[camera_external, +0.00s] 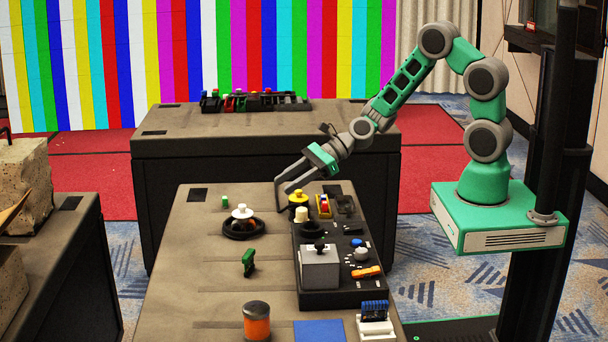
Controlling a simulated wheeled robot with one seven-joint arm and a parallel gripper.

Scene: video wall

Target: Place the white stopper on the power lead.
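A white stopper-like piece (242,212) with a round top stands upright on the table's left half. It appears to rest on or inside a black ring-shaped coil (243,231), which looks like the power lead; the exact contact is too small to tell. My gripper (283,200) is over the far part of the table, to the right of the white piece and apart from it. Its two fingers are spread, pointing left and down, with nothing visible between them. A yellow knob-like piece (298,198) and a cream cylinder (301,215) are close to the fingertips.
A black panel (340,297) on the right holds a grey box (319,268), knobs and small parts. A green piece (248,263), an orange jar (257,322) and a blue mat (319,332) are nearer. Another table (220,125) stands behind. The table's left side is clear.

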